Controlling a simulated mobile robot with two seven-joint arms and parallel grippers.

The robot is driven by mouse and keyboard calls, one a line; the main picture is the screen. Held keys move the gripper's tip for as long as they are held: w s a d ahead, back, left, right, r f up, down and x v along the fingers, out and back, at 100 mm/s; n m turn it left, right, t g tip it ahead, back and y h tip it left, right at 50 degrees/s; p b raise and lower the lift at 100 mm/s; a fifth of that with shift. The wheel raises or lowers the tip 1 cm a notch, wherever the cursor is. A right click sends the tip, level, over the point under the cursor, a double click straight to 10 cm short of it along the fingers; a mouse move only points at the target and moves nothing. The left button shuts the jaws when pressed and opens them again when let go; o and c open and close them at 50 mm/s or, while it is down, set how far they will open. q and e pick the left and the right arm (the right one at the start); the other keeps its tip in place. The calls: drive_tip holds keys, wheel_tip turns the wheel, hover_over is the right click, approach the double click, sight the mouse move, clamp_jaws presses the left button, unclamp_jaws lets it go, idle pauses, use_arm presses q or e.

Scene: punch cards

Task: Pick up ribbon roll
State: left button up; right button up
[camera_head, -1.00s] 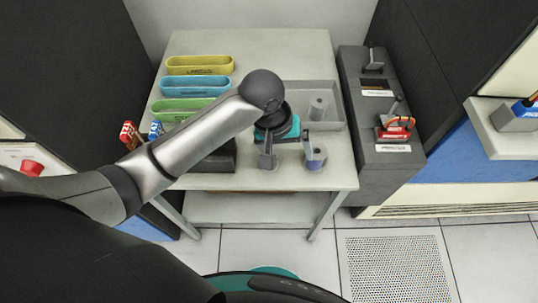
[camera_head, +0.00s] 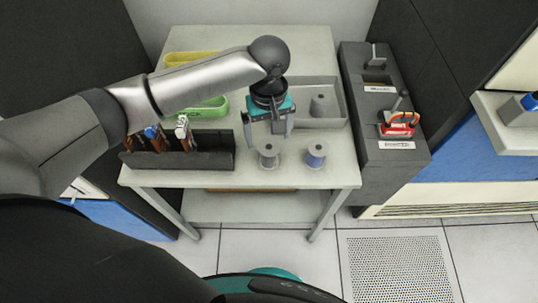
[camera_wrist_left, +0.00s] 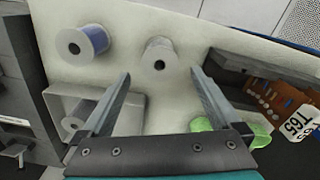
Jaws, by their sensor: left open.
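Three spool-like rolls show; the pictures do not label which is the ribbon roll. A grey roll (camera_head: 268,156) and a roll with a blue-violet winding (camera_head: 316,155) stand upright near the table's front edge. A third grey roll (camera_head: 319,107) stands in a grey tray. My left gripper (camera_head: 268,134) is open and empty, just behind and above the front grey roll. In the left wrist view the front grey roll (camera_wrist_left: 158,57) lies just beyond and between the open fingertips (camera_wrist_left: 160,73), apart from them. The blue-wound roll (camera_wrist_left: 84,41) is to its left. My right gripper is out of view.
The grey tray (camera_head: 341,118) sits at the table's right. A black rack (camera_head: 200,160) with several items stands front left. Green (camera_head: 212,106) and yellow (camera_head: 180,59) bins are partly behind my arm. A dark cabinet (camera_head: 408,164) adjoins the right side.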

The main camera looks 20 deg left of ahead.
sight(269, 152)
use_arm(q)
drive_tip(key=f+b, duration=0.1)
drive_tip(key=f, duration=0.2)
drive_tip(key=f+b, duration=0.1)
drive_tip(key=f, duration=0.3)
drive_tip(key=shift+s+d+f, duration=0.1)
drive_tip(key=shift+s+f, duration=0.1)
clamp_jaws()
idle(0.6)
